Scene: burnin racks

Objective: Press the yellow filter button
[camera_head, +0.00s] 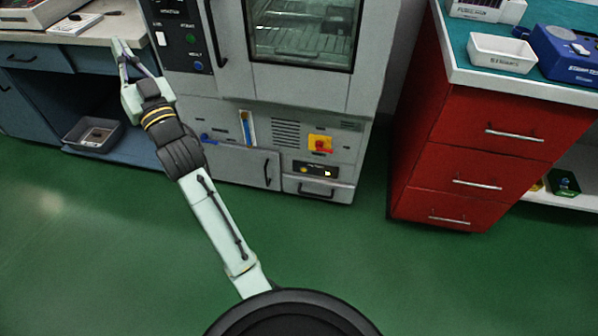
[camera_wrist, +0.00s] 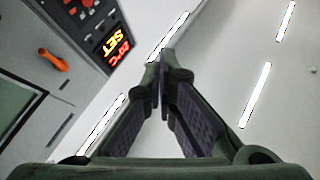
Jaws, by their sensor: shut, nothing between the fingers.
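A small yellow button (camera_head: 303,168) sits at the left of a black strip panel low on the front of the grey oven cabinet (camera_head: 365,100). I take it for the filter button; its label is too small to read. My gripper (camera_head: 118,43) is at the upper left, pointing up, left of the oven's control panel and well away from the button. Its fingers are together and empty; they also show meeting in the wrist view (camera_wrist: 162,65). The wrist view looks up at the ceiling and the oven's upper front, and the button is not in it.
A red and yellow switch (camera_head: 320,144) is just above the button's panel. The oven's control panel (camera_head: 180,35) is right beside my gripper. A workbench (camera_head: 90,37) is behind it. A red drawer cabinet (camera_head: 480,150) stands right of the oven. Green floor in front is clear.

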